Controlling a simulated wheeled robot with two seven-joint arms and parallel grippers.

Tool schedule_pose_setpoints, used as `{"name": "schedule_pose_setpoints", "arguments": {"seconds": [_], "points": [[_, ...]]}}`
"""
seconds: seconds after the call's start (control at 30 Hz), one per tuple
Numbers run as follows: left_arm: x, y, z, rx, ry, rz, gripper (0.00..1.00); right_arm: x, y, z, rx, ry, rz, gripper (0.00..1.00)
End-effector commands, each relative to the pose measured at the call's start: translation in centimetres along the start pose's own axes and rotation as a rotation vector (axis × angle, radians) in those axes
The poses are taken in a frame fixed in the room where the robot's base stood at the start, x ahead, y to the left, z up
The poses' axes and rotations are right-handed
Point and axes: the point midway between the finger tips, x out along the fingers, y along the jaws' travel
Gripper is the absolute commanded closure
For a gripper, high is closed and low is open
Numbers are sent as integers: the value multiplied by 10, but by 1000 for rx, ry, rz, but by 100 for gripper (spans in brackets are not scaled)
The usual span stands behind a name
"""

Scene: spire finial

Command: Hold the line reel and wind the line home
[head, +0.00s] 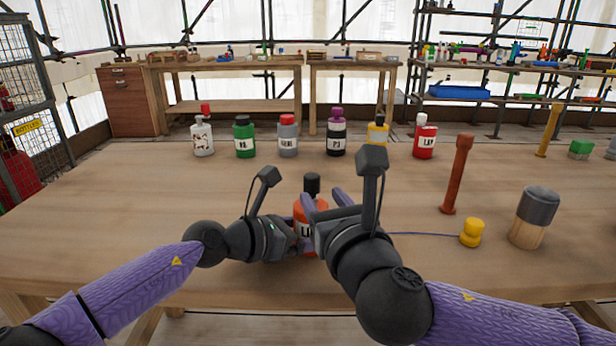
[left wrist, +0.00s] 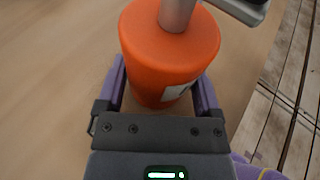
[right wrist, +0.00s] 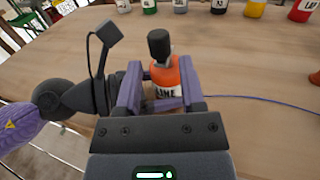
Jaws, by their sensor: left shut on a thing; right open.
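The orange line reel (head: 303,238) stands on the table at front centre, with a label and a black knob (head: 312,184) on top. In the left wrist view the orange reel (left wrist: 170,50) sits between the fingers under a grey post. My left gripper (head: 297,226) is shut on the reel's body. My right gripper (head: 327,198) is open, with its fingers near the knob's height. In the right wrist view the knob (right wrist: 159,44) shows beyond the open fingers, apparently untouched. A thin blue line (head: 425,234) runs right from the reel area to a yellow piece (head: 471,233).
Several labelled bottles stand along the back, including a green one (head: 244,137) and a red one (head: 424,138). To the right are a brown post (head: 457,175), a grey-topped wooden cylinder (head: 534,217) and a yellow post (head: 548,130). The table's left side is clear.

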Motion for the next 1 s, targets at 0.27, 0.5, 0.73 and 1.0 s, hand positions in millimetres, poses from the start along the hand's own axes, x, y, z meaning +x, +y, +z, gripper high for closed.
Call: {"name": "schedule_pose_setpoints", "arguments": {"seconds": [0.27, 0.5, 0.73, 1.0], "points": [[0, 0, -1, 0, 2, 0, 49, 61, 1, 0, 5, 1, 1, 50], [0, 0, -1, 0, 2, 1, 49, 73, 1, -1, 5, 2, 3, 50], [0, 0, -1, 0, 2, 1, 49, 73, 1, -1, 6, 2, 3, 67], [0, 0, -1, 0, 2, 1, 49, 72, 1, -1, 6, 2, 3, 100]]}}
